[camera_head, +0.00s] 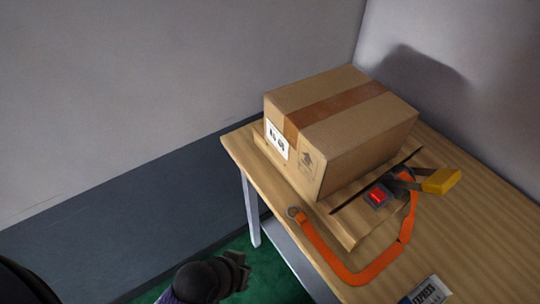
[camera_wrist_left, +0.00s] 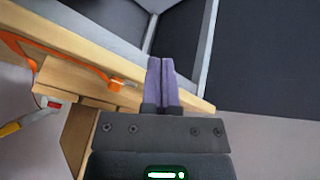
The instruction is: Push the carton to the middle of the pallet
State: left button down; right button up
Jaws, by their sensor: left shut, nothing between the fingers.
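The brown carton (camera_head: 340,128), with a darker tape strip and white label, sits closed and upright on the wooden pallet (camera_head: 348,230). The carton lies toward the pallet's far side; bare slats show on its near side. A brown block, probably the carton (camera_wrist_left: 78,140), shows partly at the lower left of the left wrist view. My left gripper (camera_head: 237,270) is below and left of the table in the head view, clear of the carton. Its purple fingers (camera_wrist_left: 160,82) are shut together and empty in the left wrist view. My right gripper is out of view.
The wooden table (camera_head: 470,190) stands against grey walls. An orange strap (camera_head: 345,270) with a metal ring and a red-buttoned buckle (camera_head: 377,196) lies at the near side. A yellow-handled tool (camera_head: 440,181) and a printed label (camera_head: 428,292) lie nearby. Floor left of the table is clear.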

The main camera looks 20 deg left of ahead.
pick_arm(q)
jog(key=w+d+r+n+t+h, duration=0.2)
jog(key=w+r+t, duration=0.1)
jog(key=r, duration=0.3)
jog(key=n+t+y, duration=0.3)
jog(key=n+t, duration=0.7)
jog(key=n, duration=0.6)
send_near(282, 137)
jog(key=w+a, duration=0.3)
jog(key=shift+m, duration=0.3)
jog(key=w+d, duration=0.3)
jog(key=shift+r, duration=0.3)
jog(key=shift+w+d, duration=0.25)
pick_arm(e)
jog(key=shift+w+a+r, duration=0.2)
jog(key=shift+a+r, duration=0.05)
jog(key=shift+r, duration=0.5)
